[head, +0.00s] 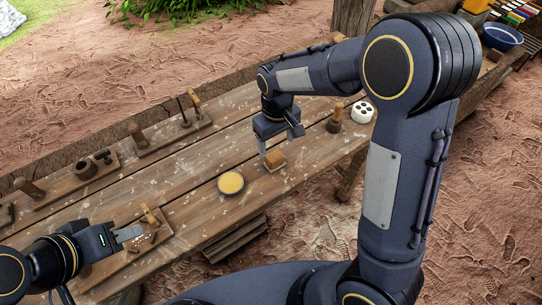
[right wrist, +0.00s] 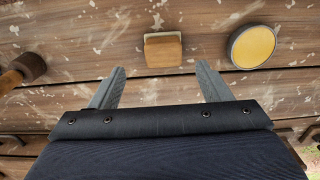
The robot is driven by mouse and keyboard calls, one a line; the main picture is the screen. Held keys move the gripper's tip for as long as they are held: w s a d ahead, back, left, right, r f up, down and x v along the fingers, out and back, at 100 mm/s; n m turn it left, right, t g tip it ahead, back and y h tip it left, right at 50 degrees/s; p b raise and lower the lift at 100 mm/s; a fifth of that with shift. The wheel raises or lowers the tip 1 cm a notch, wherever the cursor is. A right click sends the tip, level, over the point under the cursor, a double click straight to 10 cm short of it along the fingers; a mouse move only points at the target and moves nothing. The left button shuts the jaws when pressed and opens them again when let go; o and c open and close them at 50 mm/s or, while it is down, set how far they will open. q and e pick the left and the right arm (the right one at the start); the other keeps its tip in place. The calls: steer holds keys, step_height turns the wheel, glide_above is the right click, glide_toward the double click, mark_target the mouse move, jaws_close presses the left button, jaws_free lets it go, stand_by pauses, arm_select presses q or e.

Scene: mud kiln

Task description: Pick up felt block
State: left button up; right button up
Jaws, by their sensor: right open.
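The felt block, a small wooden block with a pale lower layer (head: 275,160), sits on the wooden table. In the right wrist view the block (right wrist: 163,50) lies just beyond my fingertips, lined up with the gap between them. My right gripper (head: 280,142) is above and close to the block, pointing down, open and empty; its two spread fingers also show in the right wrist view (right wrist: 160,82). My left gripper (head: 130,235) is at the lower left over the table's near side; its finger gap is not clear.
A round dish with a yellow fill (head: 231,183) stands close to the block. A wooden-handled tool (head: 335,118) and a white piece with black dots (head: 362,112) are on the right. Boards with wooden tools (head: 85,170) line the far edge. Another tool board (head: 150,228) is near my left gripper.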

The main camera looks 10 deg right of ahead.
mark_target(275, 155)
steer(key=f, duration=0.6)
steer(key=shift+a+f+p, duration=0.2)
steer(key=shift+p, duration=0.15)
steer(key=c, duration=1.1)
steer(key=shift+o, duration=0.2)
steer(key=shift+r, duration=0.15)
